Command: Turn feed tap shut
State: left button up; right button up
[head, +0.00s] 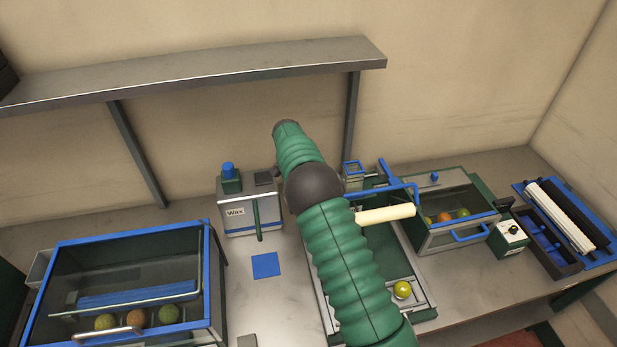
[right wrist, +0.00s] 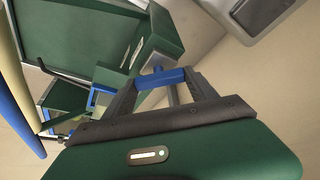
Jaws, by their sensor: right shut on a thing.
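My right gripper (right wrist: 162,82) is shut on a blue bar-shaped handle in the right wrist view, which I take to be the feed tap's handle (right wrist: 160,79). The handle lies across between the two dark fingers, and a thin grey stem shows behind it. In the head view my green right arm reaches up across the middle of the bench. Its gripper and the held handle cannot be made out there. How far the tap is turned cannot be told. My left gripper is in neither view.
A blue-framed glass case (head: 209,265) with several fruits stands at left, a box marked Wax (head: 236,212) at the back. Right of my arm are a pale roller (head: 385,214), a yellow fruit (head: 402,289) and a glass-lidded bin (head: 462,243). A shelf (head: 200,72) overhangs the back.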

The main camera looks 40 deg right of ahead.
jog(key=m, duration=0.1)
jog(key=m+p, duration=0.1)
jog(key=shift+w+r+m+g, duration=0.25)
jog(key=shift+m+g, duration=0.05)
jog(key=shift+g, duration=0.1)
jog(key=shift+m+g+p, duration=0.6)
jog(key=shift+m+p, duration=0.05)
jog(key=shift+m, duration=0.85)
jog(key=shift+w, duration=0.1)
jog(key=shift+a, duration=0.1)
jog(key=o, duration=1)
jog(key=shift+c, duration=0.2)
jog(key=o, duration=0.4)
jog(key=shift+a, duration=0.1)
